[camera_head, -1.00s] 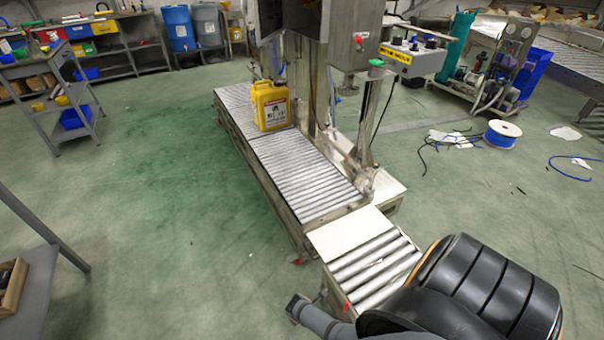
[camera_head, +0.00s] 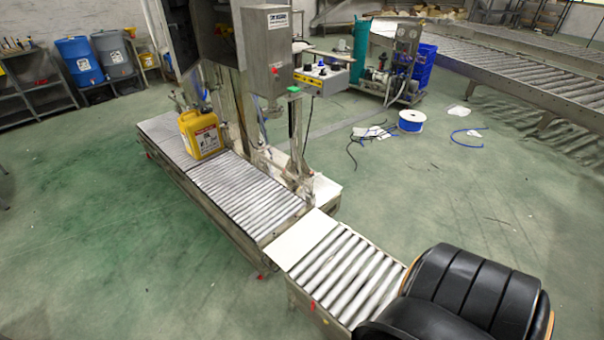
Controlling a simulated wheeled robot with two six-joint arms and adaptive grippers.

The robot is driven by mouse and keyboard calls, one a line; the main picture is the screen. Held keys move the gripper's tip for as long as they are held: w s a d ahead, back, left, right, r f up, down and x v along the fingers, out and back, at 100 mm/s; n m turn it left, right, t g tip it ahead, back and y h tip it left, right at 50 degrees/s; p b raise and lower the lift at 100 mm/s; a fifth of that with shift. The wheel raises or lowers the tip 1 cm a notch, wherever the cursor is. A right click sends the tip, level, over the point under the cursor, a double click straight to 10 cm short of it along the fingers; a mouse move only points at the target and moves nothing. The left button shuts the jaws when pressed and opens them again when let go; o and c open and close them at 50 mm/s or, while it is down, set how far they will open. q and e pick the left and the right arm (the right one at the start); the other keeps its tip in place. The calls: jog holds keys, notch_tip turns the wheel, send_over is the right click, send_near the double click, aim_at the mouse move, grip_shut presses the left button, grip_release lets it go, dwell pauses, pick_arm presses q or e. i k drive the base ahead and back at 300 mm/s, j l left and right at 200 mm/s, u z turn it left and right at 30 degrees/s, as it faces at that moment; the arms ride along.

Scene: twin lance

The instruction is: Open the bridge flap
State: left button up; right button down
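A flat pale plate (camera_head: 302,239) lies level between two roller sections of the conveyor; it may be the bridge flap, but I cannot tell for certain. The long roller section (camera_head: 232,190) runs from it to the back left. Neither of my grippers shows in the head view.
A yellow canister (camera_head: 201,133) stands upright on the long rollers beside a steel filling machine (camera_head: 267,55). A cable reel (camera_head: 411,121) and loose cables lie on the floor at right. The green floor (camera_head: 110,250) left of the conveyor is clear.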

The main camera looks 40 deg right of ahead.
aim_at(296, 243)
jog(key=i+j+z, duration=0.2)
jog(key=z, duration=0.2)
jog(key=i+j+z, duration=0.2)
jog(key=z, duration=0.2)
jog(key=i+j+z, duration=0.15)
jog(key=j+z, duration=0.25)
jog(key=i+j+z, duration=0.1)
jog(key=j+z, duration=0.3)
jog(key=i+j+z, duration=0.15)
jog(key=j, duration=1.1)
jog(key=j+z, duration=0.15)
jog(key=j, duration=1.1)
